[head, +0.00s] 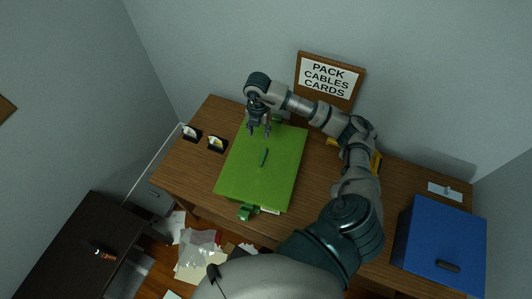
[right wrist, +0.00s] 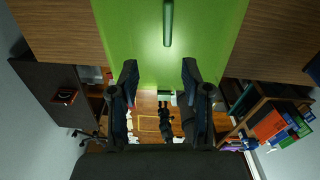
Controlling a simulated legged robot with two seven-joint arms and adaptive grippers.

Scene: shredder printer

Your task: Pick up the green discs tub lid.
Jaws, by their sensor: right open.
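The green lid (head: 280,168) is a flat green rectangle over the tub on the wooden desk, with a raised dark green bar handle (head: 262,157) in its middle. A green clip (head: 247,212) shows at its near edge and another (head: 277,118) at its far edge. My right gripper (head: 258,131) is open and empty above the far part of the lid, a little beyond the handle. In the right wrist view, its spread fingers (right wrist: 158,76) appear below the handle (right wrist: 167,23), with nothing between them. The tub's walls are mostly hidden. My left gripper is not in view.
Two small card holders (head: 216,143) (head: 191,132) stand left of the lid. A blue box (head: 440,245) sits at the desk's right end. A yellow object is partly hidden behind my right arm. A sign (head: 330,80) stands at the back. Papers (head: 195,255) lie below the desk's front.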

